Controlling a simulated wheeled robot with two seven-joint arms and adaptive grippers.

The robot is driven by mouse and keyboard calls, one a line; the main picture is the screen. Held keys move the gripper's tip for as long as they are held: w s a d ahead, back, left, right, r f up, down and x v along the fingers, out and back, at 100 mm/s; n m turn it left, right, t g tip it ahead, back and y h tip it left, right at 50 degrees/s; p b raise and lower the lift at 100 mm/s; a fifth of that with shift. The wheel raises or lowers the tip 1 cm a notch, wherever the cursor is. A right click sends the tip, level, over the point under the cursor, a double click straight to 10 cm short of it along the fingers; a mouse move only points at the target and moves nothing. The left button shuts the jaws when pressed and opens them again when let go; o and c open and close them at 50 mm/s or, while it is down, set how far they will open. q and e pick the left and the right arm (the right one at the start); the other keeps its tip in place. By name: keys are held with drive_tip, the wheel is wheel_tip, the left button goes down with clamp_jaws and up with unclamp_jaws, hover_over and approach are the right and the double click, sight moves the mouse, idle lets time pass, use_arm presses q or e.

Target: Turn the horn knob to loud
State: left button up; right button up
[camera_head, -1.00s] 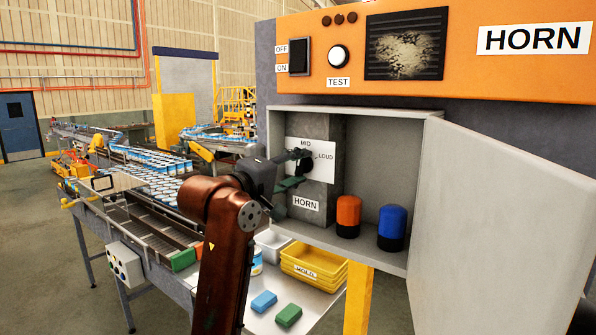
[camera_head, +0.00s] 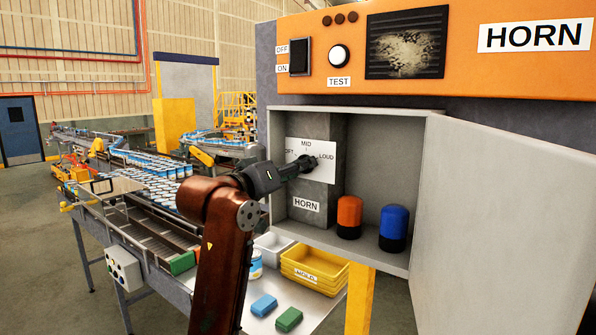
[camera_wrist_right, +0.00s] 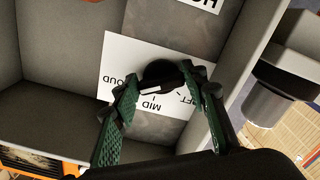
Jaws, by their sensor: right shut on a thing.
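The black horn knob (camera_wrist_right: 160,74) is on a white dial plate marked with MID, LOUD and a partly covered third label. In the head view, the dial plate (camera_head: 325,170) is inside the open box under the orange HORN panel. My right gripper (camera_wrist_right: 160,90) has its green fingers on either side of the knob and is shut on it. In the head view, the right gripper (camera_head: 300,166) reaches the plate and hides most of the knob. A white mark on the knob shows, but its exact pointing is hard to tell. My left gripper is out of view.
The open grey door (camera_head: 500,210) takes up the right side. Yellow trays (camera_head: 313,268) and coloured blocks (camera_head: 264,305) lie on the table below.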

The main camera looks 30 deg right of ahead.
drive_tip(key=shift+m, duration=0.3)
drive_tip(key=o, duration=1.2)
drive_tip(key=shift+c, duration=0.2)
drive_tip(key=v, duration=1.2)
drive_tip(key=shift+w, duration=0.1)
